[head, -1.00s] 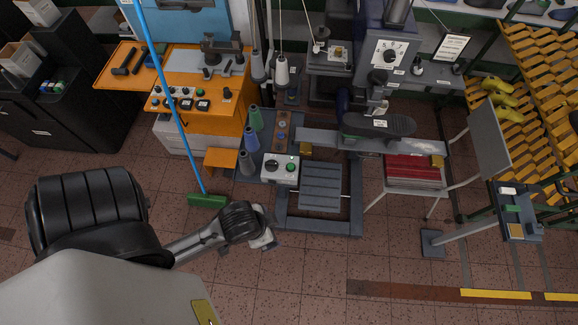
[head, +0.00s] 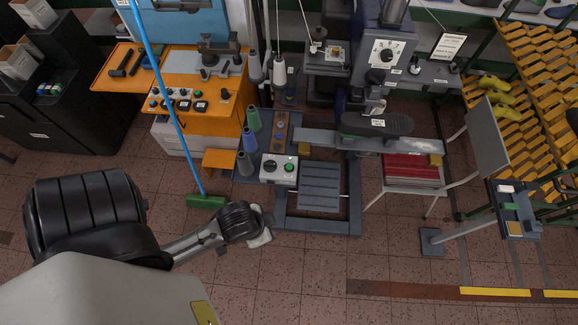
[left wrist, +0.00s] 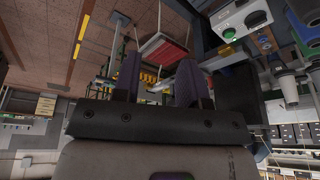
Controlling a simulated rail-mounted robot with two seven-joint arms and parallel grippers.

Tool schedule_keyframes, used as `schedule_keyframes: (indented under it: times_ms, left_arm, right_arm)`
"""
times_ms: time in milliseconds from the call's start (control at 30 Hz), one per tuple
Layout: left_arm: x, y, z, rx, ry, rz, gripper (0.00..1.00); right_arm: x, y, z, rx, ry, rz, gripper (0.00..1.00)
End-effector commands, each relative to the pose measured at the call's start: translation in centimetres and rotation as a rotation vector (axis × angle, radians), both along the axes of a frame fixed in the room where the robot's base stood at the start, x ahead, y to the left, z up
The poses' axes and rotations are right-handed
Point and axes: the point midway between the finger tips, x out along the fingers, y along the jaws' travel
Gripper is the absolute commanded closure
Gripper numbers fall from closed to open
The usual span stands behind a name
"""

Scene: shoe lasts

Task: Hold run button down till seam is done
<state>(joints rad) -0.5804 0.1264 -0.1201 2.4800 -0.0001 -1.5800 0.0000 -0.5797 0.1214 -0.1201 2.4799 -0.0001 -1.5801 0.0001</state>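The control box (head: 279,170) is pale with a dark knob and a green button (head: 290,163). It stands at the left front of the stitching machine (head: 388,55). The box also shows at the top right of the left wrist view (left wrist: 243,18), with the green button (left wrist: 229,33). A dark shoe (head: 377,125) sits on the machine's arm. My left gripper (left wrist: 160,76) is open, its two dark fingers apart with nothing between them. In the head view it is below the box, apart from it, its fingers mostly hidden by the wrist. My right gripper is not in view.
Thread cones (head: 249,140) stand just left of the box. A blue broom handle (head: 170,105) leans at the left, its green head (head: 206,201) near my forearm. A chair with a red stack (head: 412,168) stands right of the grey pedal (head: 320,185). The front floor is clear.

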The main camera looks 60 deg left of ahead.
Motion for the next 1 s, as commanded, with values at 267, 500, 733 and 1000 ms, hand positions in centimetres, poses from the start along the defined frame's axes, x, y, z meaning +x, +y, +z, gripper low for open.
schedule_keyframes:
  times_ms: [267,500,733,1000]
  left_arm:
    - [0.01,-0.31,0.02,-0.011,0.001,0.007,0.88]
    - [0.01,-0.35,0.02,-0.012,0.000,0.009,1.00]
    - [0.01,-0.24,0.01,-0.008,0.000,0.006,1.00]
    - [0.01,0.03,0.00,0.001,0.000,-0.001,1.00]
  right_arm:
    - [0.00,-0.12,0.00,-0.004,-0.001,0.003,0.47]
    - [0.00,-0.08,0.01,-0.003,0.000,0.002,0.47]
    - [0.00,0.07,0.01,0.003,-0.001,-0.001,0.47]
    - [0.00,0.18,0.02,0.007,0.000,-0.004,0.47]
